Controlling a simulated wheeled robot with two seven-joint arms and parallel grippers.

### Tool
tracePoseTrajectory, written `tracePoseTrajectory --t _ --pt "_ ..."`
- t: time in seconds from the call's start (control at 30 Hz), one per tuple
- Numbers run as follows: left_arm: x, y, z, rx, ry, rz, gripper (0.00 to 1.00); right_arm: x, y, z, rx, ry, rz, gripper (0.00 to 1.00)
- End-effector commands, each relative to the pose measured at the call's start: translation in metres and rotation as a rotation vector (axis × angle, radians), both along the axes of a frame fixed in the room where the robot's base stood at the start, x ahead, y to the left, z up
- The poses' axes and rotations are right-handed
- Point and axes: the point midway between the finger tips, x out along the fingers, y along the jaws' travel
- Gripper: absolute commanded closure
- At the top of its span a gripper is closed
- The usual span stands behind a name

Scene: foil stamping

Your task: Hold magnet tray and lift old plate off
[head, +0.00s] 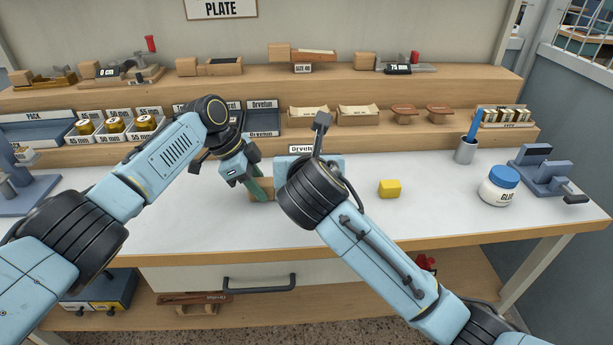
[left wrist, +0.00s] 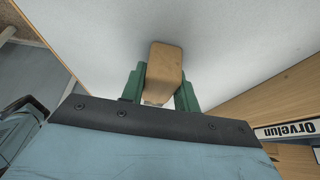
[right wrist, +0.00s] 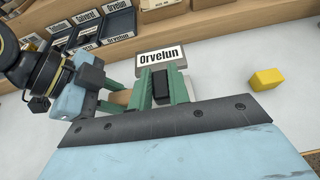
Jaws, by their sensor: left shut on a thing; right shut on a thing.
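My left gripper (head: 258,190) has its green fingers shut on a wooden block (left wrist: 165,68), which may be the magnet tray, just above or on the white table. This block (head: 262,188) is partly hidden in the head view by the fingers. My right gripper (right wrist: 164,90) is shut on a small dark piece (right wrist: 161,84), close to the right of the left gripper. I cannot tell whether this piece belongs to the old plate. A plate lettered "Orvelun" (right wrist: 161,57) shows just beyond the right fingers. In the head view my right wrist hides its fingertips.
A yellow block (head: 389,188) lies to the right on the table. Farther right are a glue jar (head: 498,187), a brush cup (head: 466,150) and a blue-grey device (head: 545,172). Stepped shelves (head: 385,125) with labelled boxes line the back. The front right tabletop is clear.

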Motion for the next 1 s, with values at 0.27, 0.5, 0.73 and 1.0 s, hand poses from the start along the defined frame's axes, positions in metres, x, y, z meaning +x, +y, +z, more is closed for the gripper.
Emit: tracePoseTrajectory --t 0.27,0.5,0.73,1.0 --pt "0.000 0.000 0.000 0.001 0.001 0.000 0.92 0.000 0.000 0.009 0.001 -0.001 0.002 1.00" --pt "0.000 0.000 0.000 0.001 0.001 0.000 0.48 0.000 0.000 0.008 0.001 -0.001 0.001 1.00" --pt "0.000 0.000 0.000 0.000 0.000 0.000 0.44 0.000 0.000 0.008 0.001 -0.001 0.001 1.00" --pt "0.001 0.009 0.018 0.000 -0.003 0.001 0.44 0.000 0.000 0.008 0.001 -0.001 0.001 1.00"
